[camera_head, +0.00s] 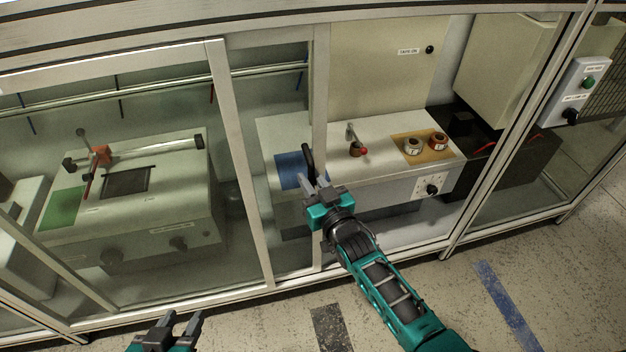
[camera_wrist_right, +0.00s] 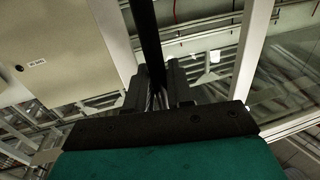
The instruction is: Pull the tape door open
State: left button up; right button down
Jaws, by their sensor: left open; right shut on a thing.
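The tape door is a framed glass panel; its light metal upright (camera_head: 320,100) stands mid-picture in the head view. A black vertical handle (camera_head: 308,160) is on this upright. My right gripper (camera_head: 316,184) is shut on the handle's lower part. In the right wrist view the dark handle bar (camera_wrist_right: 148,40) runs down between my right fingertips (camera_wrist_right: 158,85). Right of the upright, the bench shows clearly, with no glass tint that I can make out. My left gripper (camera_head: 178,324) is open and empty at the bottom edge, apart from the cabinet.
Behind the upright is a white bench (camera_head: 375,155) with a red-knobbed lever (camera_head: 359,149) and two tape rolls (camera_head: 413,145) on a tan mat. Another machine (camera_head: 130,215) stands behind left glass. A switch box (camera_head: 578,92) is at right. The floor in front is clear.

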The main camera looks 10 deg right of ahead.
dwell(0.4)
pick_arm(q)
jog(key=shift+s, duration=0.1)
pick_arm(e)
jog(key=c, duration=1.2)
grip_release()
jog(key=shift+o, duration=0.2)
pick_arm(q)
jog(key=shift+s+a+r+p, duration=0.2)
jog(key=shift+a+r+p, duration=0.25)
jog(key=shift+p, duration=0.6)
pick_arm(e)
jog(key=v, duration=1.3)
jog(key=shift+a, duration=0.1)
jog(key=shift+s, duration=0.1)
pick_arm(q)
jog(key=p, duration=0.1)
jog(key=r+p, duration=0.1)
jog(key=a+r+p, duration=0.1)
jog(key=shift+s+y, duration=0.3)
jog(key=shift+y, duration=0.1)
pick_arm(e)
jog(key=s+d+f+g+h, duration=0.1)
jog(key=s+d+g, duration=0.1)
jog(key=s+g, duration=0.4)
jog(key=s, duration=0.5)
jog(key=shift+d+f+g+h, duration=0.25)
jog(key=shift+g+h, duration=0.15)
